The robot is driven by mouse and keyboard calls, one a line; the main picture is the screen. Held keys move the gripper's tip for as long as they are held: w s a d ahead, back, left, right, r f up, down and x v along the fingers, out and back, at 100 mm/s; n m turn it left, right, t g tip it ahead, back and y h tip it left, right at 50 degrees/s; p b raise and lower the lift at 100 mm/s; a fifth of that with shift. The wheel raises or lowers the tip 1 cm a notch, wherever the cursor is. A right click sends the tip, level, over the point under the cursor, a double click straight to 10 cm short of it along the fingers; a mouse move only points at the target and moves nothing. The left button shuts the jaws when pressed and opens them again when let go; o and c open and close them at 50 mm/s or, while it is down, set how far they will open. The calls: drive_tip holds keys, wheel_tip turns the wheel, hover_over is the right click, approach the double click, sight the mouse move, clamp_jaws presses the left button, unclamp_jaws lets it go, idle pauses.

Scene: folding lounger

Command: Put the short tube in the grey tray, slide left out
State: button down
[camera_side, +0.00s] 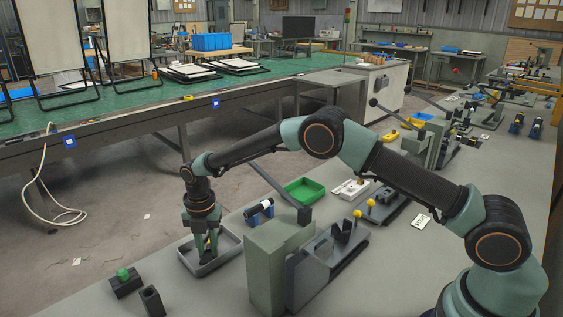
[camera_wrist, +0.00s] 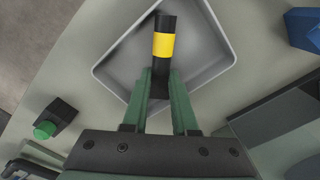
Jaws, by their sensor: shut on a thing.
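My gripper (camera_side: 209,240) is at the grey tray (camera_side: 232,250) and points down into it. In the wrist view, my gripper (camera_wrist: 161,82) is shut on a short black tube with a yellow band (camera_wrist: 164,45). The tube reaches out beyond the fingertips, over the floor of the grey tray (camera_wrist: 205,45). In the side view the tube is mostly hidden by the fingers, with a little yellow showing. I cannot tell whether the tube touches the tray floor.
A green button on a dark box (camera_side: 124,279) and a dark hollow block (camera_side: 151,300) stand left of the tray. A blue holder with a black, white-banded tube (camera_side: 259,209) and a green bin (camera_side: 304,190) are behind. A grey-green lever machine (camera_side: 275,262) stands close on the right.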

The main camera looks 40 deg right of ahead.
drive_tip(key=c, duration=0.6)
unclamp_jaws()
drive_tip(key=s+d+r+m+t, duration=0.1)
drive_tip(key=d+r+m, duration=0.15)
drive_tip(key=r, duration=0.85)
drive_tip(key=s+d+r+m+t, duration=0.15)
drive_tip(key=r+m, duration=0.25)
drive_tip(key=r, duration=0.7)
drive_tip(key=s+d+r+m, duration=0.6)
drive_tip(key=d+r+m, duration=0.1)
drive_tip(key=r+m, duration=0.2)
drive_tip(key=s+d+f+m+t, duration=0.1)
drive_tip(key=s+f+m, duration=0.1)
drive_tip(key=s, duration=0.3)
drive_tip(key=s+d+f+m+t, duration=0.1)
drive_tip(key=s+d+f+m, duration=0.1)
drive_tip(key=s+m, duration=0.3)
drive_tip(key=s+d+f+m+t, duration=0.1)
drive_tip(key=s+d+f+m, duration=0.1)
drive_tip(key=s+m, duration=0.2)
drive_tip(key=shift+s+d+f+m, duration=0.1)
drive_tip(key=shift+s+f+m, duration=0.1)
drive_tip(key=shift+s, duration=0.35)
drive_tip(key=shift+s+d+f+m, duration=0.1)
drive_tip(key=shift+s+f, duration=0.05)
drive_tip(key=shift+s, duration=0.4)
